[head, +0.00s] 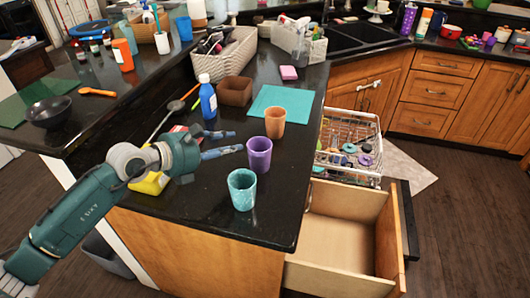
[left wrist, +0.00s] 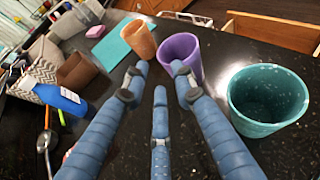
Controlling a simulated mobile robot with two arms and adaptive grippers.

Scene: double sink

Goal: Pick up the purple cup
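The purple cup (head: 259,154) stands upright on the black counter, between an orange cup (head: 275,122) behind it and a teal cup (head: 242,188) in front. In the left wrist view the purple cup (left wrist: 181,54) is just beyond the fingertips, a little right of centre. My left gripper (head: 228,143) is open and empty, left of the purple cup, with its blue fingers pointing at it. The fingers are spread in the left wrist view (left wrist: 159,72), and a gap to the cup seems to remain. My right gripper is not in view.
A blue bottle (head: 208,97), a brown box (head: 235,91) and a patterned basket (head: 229,57) stand behind the gripper. A yellow item (head: 150,183) lies under my left arm. An open drawer (head: 345,235) and dish rack (head: 347,150) lie right of the counter edge.

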